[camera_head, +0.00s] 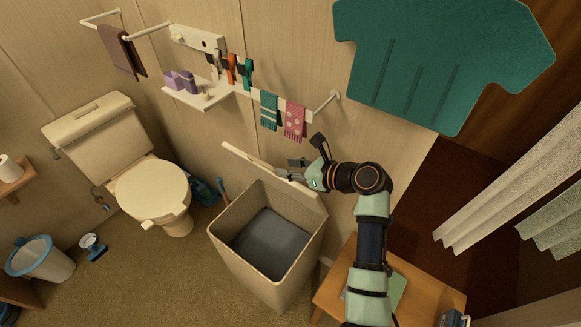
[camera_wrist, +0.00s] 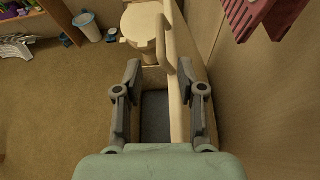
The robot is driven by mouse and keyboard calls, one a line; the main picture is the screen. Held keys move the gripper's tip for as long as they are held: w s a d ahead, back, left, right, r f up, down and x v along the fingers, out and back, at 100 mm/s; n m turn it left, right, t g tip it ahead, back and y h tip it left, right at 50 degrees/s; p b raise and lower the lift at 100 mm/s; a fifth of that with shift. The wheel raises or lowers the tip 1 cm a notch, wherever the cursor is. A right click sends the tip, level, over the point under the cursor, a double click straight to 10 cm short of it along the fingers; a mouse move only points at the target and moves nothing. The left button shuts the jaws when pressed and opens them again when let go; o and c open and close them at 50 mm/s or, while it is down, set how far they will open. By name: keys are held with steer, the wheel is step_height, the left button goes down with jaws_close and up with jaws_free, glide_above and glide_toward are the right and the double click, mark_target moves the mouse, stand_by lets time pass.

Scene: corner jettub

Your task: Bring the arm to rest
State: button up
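My gripper (camera_head: 292,170) is at the raised lid (camera_head: 240,158) of a beige bin, at the bin's back side. In the wrist view my gripper (camera_wrist: 160,72) has its two fingers spread apart. The edge of the lid (camera_wrist: 176,110) shows between the fingers, nearer the right one; I cannot tell whether they touch. No held object shows. My arm reaches up from the lower right and bends at the elbow toward the bin. The bin (camera_head: 250,270) is open, with a dark grey inside.
A wooden table (camera_head: 330,290) stands under my arm. A wall rail with a pink towel (camera_head: 294,120) and a teal towel (camera_head: 269,110) is close above my gripper. A toilet (camera_head: 150,190) stands left. A large teal panel (camera_head: 440,60) is at upper right.

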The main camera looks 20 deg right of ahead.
stand_by(0.4)
steer(key=s+a+r+n+h+p, duration=0.15)
steer(key=s+a+n, duration=0.25)
steer(key=a+n, duration=0.45)
steer(key=s+a+n+h+p, duration=0.2)
steer(key=s+a+n, duration=0.2)
steer(key=a+n, duration=0.5)
steer(key=s+a+r+n+h+p, duration=0.1)
steer(key=s+r+n, duration=0.2)
steer(key=s+n, duration=0.3)
steer(key=s+a+r+n+t+h+p, duration=0.1)
steer(key=s+r+n+h, duration=0.1)
steer(key=s+r+n, duration=0.2)
steer(key=s+n, duration=0.2)
steer(key=n, duration=0.1)
steer(key=shift+s+a, duration=0.3)
steer(key=shift+s, duration=0.05)
steer(key=shift+r+h, duration=0.1)
steer(key=shift+h, duration=0.15)
